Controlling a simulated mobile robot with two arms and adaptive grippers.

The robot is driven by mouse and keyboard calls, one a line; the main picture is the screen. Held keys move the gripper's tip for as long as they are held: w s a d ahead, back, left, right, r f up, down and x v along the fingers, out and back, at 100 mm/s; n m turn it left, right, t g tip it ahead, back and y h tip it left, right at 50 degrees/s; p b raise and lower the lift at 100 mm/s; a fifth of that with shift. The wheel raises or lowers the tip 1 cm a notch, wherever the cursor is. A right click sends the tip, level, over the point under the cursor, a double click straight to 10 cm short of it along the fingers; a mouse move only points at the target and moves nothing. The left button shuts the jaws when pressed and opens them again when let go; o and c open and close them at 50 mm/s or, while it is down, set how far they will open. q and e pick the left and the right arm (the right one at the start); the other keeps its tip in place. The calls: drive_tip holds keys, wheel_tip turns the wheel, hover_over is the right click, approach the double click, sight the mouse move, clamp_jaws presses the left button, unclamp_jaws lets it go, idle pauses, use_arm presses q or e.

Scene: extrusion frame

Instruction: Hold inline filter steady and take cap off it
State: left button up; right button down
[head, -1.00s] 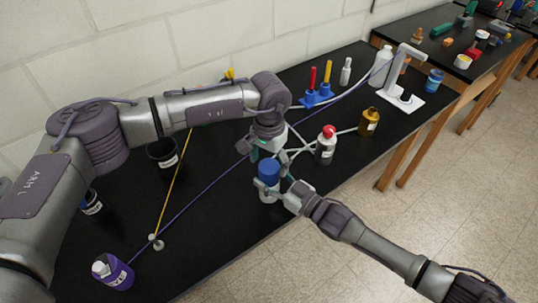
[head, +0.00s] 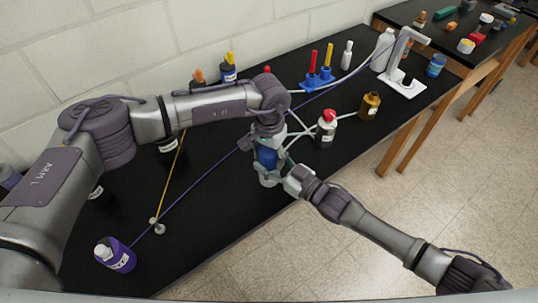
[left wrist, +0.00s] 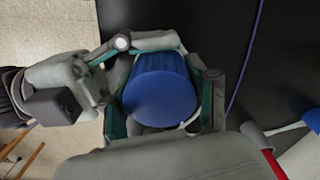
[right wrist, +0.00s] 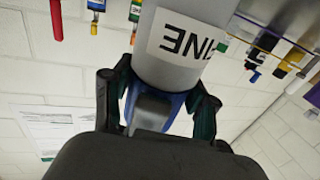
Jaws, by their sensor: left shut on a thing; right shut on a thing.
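The inline filter (head: 268,180) stands upright near the front edge of the black table, a pale grey body with a blue cap (head: 267,158) on top. My left gripper (head: 267,145) reaches down from above and is shut on the cap. In the left wrist view the cap (left wrist: 160,92) sits between its two fingers. My right gripper (head: 282,178) comes in from the right and is shut on the filter. In the right wrist view, which is upside down, the grey body (right wrist: 175,70) shows a white label with partly readable letters. The right fingers' exact contact is partly hidden.
A red-capped bottle (head: 326,129) and an amber bottle (head: 370,105) stand right of the filter. A purple bottle (head: 114,254) is at front left. A purple cord (head: 200,189) and a yellow cord (head: 172,182) cross the table. A white stand (head: 404,82) is at the right end.

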use_arm(q)
drive_tip(key=shift+c, duration=0.6)
drive_tip(key=n, duration=0.3)
drive_tip(key=shift+n, duration=0.3)
drive_tip(key=o, duration=1.3)
